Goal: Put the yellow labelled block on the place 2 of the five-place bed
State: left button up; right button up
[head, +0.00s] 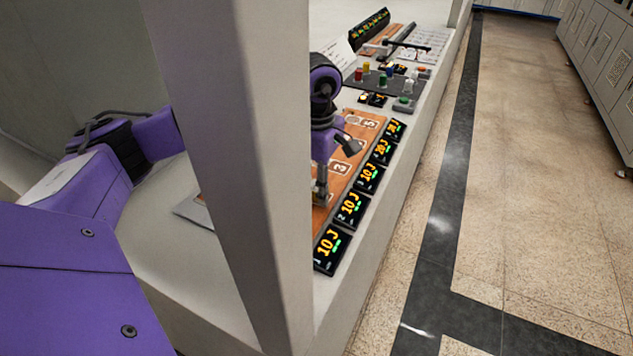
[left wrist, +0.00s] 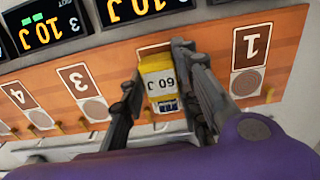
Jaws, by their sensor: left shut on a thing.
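The yellow labelled block (left wrist: 158,82), marked "60 J", is between the fingers of my left gripper (left wrist: 160,98) in the left wrist view. The gripper is shut on it. The five-place bed (left wrist: 115,75) is an orange-brown board with numbered white-framed places; 1, 3 and 4 show. The block is between places 1 and 3, over the area of place 2, whose number is hidden. I cannot tell if the block touches the bed. In the head view my left gripper (head: 320,188) is over the bed (head: 352,160), partly behind a grey post; the block is not discernible there. My right gripper is not in view.
A row of black displays (head: 351,208) runs along the bed's outer side. A grey post (head: 240,150) blocks much of the head view. A dark rack with coloured pieces (head: 385,82) stands farther along the bench. The floor aisle (head: 540,180) is clear.

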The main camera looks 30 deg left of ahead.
pick_arm(q)
jog(key=o, duration=1.2)
jog(key=shift+f, duration=0.15)
notch_tip(320, 180, up, 12)
jog(key=shift+r, duration=0.2)
